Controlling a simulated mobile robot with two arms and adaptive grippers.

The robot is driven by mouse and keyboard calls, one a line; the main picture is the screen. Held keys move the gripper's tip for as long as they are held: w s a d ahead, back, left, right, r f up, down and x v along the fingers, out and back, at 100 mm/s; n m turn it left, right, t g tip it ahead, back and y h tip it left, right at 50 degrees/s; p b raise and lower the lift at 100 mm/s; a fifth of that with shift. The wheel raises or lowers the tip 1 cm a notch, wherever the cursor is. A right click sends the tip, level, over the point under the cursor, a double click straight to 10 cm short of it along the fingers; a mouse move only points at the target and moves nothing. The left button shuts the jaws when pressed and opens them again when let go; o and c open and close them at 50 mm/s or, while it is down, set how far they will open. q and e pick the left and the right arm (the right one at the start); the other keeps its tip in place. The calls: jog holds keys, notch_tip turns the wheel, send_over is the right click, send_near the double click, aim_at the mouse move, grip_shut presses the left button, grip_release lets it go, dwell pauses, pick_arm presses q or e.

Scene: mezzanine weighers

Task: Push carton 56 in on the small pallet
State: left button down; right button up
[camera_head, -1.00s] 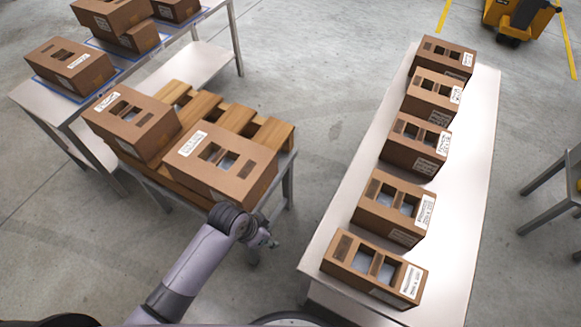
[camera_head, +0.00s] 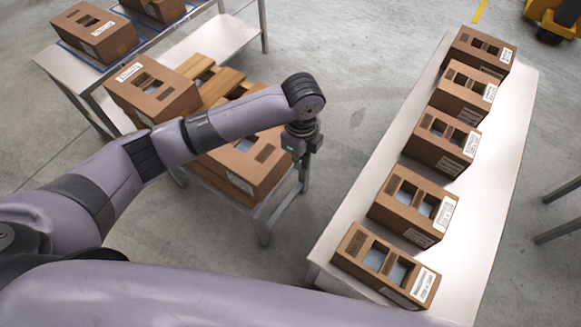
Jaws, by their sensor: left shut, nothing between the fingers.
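The small wooden pallet (camera_head: 222,84) lies on a low metal table at left centre. Two brown cartons sit on it: one at its left end (camera_head: 150,100), and a nearer one (camera_head: 262,172) at its near side, partly hidden behind my left arm. The labels are too small to read, so I cannot tell which is carton 56. My left gripper (camera_head: 300,152) is shut and empty, pointing down at the right end of the nearer carton. I cannot tell whether it touches the carton. My right gripper is not in view.
A long pale table (camera_head: 470,225) on the right carries a row of several cartons. Another table (camera_head: 75,75) at upper left holds cartons on blue-marked spots. Bare floor (camera_head: 350,110) lies between the tables. A yellow machine (camera_head: 552,18) stands at the far right.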

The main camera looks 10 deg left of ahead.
aim_at(269, 157)
pick_arm(q)
jog(key=w+a+f, duration=0.1)
jog(key=a+f, duration=0.2)
jog(key=f, duration=0.6)
jog(key=shift+w+a+f+p, duration=0.25)
jog(key=shift+a+f+p, duration=0.1)
jog(key=a, duration=0.1)
jog(key=w+a, duration=0.1)
jog(key=a, duration=0.1)
jog(key=w+a+p, duration=0.1)
jog(key=a, duration=0.1)
jog(key=shift+w+a, duration=0.1)
jog(key=shift+a, duration=0.1)
